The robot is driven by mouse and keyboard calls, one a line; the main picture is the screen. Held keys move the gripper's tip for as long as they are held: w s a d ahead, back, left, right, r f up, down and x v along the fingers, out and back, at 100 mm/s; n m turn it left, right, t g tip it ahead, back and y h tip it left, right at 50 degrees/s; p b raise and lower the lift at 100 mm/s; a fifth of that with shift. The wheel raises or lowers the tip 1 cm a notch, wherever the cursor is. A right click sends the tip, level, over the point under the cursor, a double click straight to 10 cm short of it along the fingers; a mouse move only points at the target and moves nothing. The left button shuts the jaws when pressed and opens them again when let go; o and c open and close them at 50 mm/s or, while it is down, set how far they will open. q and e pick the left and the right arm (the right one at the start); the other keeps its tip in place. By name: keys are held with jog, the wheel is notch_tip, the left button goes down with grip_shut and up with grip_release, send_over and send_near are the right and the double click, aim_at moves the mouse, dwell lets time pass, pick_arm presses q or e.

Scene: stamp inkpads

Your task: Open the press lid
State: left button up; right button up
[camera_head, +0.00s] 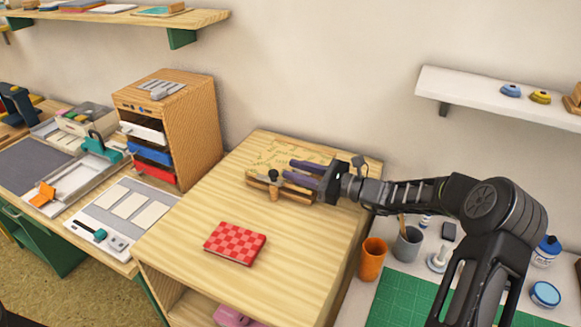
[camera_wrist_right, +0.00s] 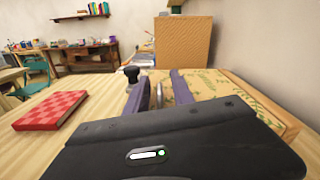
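The press (camera_head: 262,159) is a low wooden box with a leaf-patterned top, lying near the back of the light wooden cabinet top. It also shows in the wrist view (camera_wrist_right: 215,87). A black knob (camera_head: 274,174) stands at its front edge and is seen left of the fingers in the wrist view (camera_wrist_right: 131,73). My right gripper (camera_head: 300,173) reaches in from the right, its two purple fingers apart, over the front part of the press. A thin grey piece shows between the fingers in the wrist view; I cannot tell whether they touch it. My left gripper is not in view.
A red checkered book (camera_head: 235,243) lies on the cabinet top (camera_head: 185,240) in front of the press. A wooden drawer unit (camera_head: 190,125) stands to the left. An orange cup (camera_head: 373,259) and a grey cup (camera_head: 408,243) stand at the right on a lower table.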

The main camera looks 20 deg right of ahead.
jog(key=shift+x, duration=0.85)
jog(key=shift+c, duration=0.4)
grip_shut()
jog(key=shift+r, duration=0.1)
dwell(0.3)
